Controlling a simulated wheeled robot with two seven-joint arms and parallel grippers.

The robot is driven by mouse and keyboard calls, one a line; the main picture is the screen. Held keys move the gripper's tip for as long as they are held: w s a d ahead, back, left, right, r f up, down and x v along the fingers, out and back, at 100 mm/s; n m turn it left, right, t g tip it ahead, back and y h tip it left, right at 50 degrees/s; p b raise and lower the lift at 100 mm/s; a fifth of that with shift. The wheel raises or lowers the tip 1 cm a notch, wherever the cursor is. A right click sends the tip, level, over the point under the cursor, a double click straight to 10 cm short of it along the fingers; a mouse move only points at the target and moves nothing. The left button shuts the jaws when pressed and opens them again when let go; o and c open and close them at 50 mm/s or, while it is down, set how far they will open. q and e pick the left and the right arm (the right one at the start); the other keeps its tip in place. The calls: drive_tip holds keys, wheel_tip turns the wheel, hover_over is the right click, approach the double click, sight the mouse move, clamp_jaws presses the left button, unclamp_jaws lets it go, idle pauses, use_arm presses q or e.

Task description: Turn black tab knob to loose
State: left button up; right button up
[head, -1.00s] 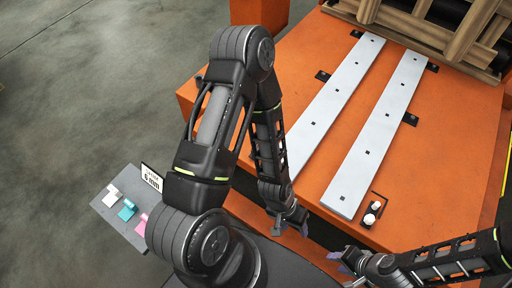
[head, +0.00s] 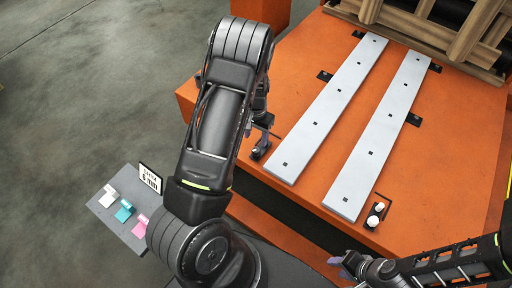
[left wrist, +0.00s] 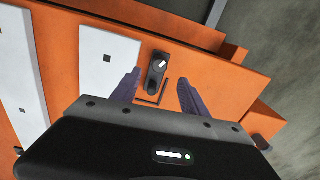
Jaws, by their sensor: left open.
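The black tab knob (left wrist: 158,65) is a dark plate with a round dial and a white pointer mark. In the left wrist view it sits on the orange table beside the end of a pale strip, beyond and between my fingertips. In the head view a black fixture (head: 260,151), seemingly the same knob, shows just below my left gripper (head: 263,122), partly hidden by my arm. My left gripper (left wrist: 159,90) is open, with nothing between its purple fingers, apart from the knob. My right gripper (head: 345,262) is low at the table's front; its jaw opening is unclear.
Two long pale steel strips (head: 330,108) (head: 380,138) lie on the orange table (head: 450,170). Another black fixture with white round tops (head: 376,212) stands by the right strip's near end. A wooden rack (head: 440,30) is at the back. A grey side tray (head: 120,222) holds coloured pieces and a sign (head: 150,178).

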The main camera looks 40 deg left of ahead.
sight(256, 150)
use_arm(q)
wheel_tip(256, 150, down, 8)
drive_tip(key=shift+r, duration=0.25)
drive_tip(key=shift+c, duration=0.3)
clamp_jaws()
idle(0.3)
